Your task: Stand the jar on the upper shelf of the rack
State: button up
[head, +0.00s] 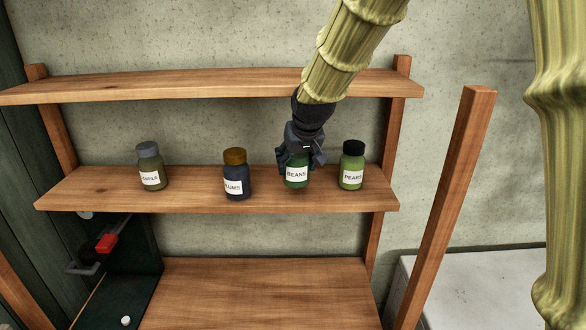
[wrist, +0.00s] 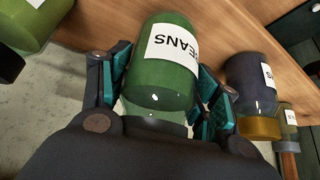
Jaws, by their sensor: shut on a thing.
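A green jar labelled BEANS (head: 297,176) is upright at the middle board (head: 120,200) of the wooden rack. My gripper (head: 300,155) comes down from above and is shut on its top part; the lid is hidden. In the wrist view the green jar (wrist: 163,65) sits between the two fingers (wrist: 160,100). I cannot tell whether its base touches the board. The rack's top board (head: 200,86) is bare where I see it; my arm passes in front of its right part.
A green PEARS jar (head: 352,170) stands close to the right. A dark PLUMS jar (head: 237,180) and a grey-lidded jar (head: 150,170) stand to the left. The lower board (head: 260,290) is clear. A wooden post (head: 450,200) rises at the right.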

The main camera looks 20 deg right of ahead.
aim_at(297, 171)
jog(key=shift+w+d, duration=0.15)
jog(key=shift+s+f, duration=0.3)
jog(key=shift+f, duration=1.1)
jog(key=shift+w+f, duration=0.25)
jog(key=shift+f, duration=0.05)
jog(key=shift+s, duration=0.25)
jog(key=o, duration=1.3)
jog(key=shift+w+f, duration=0.15)
jog(key=shift+r, duration=0.2)
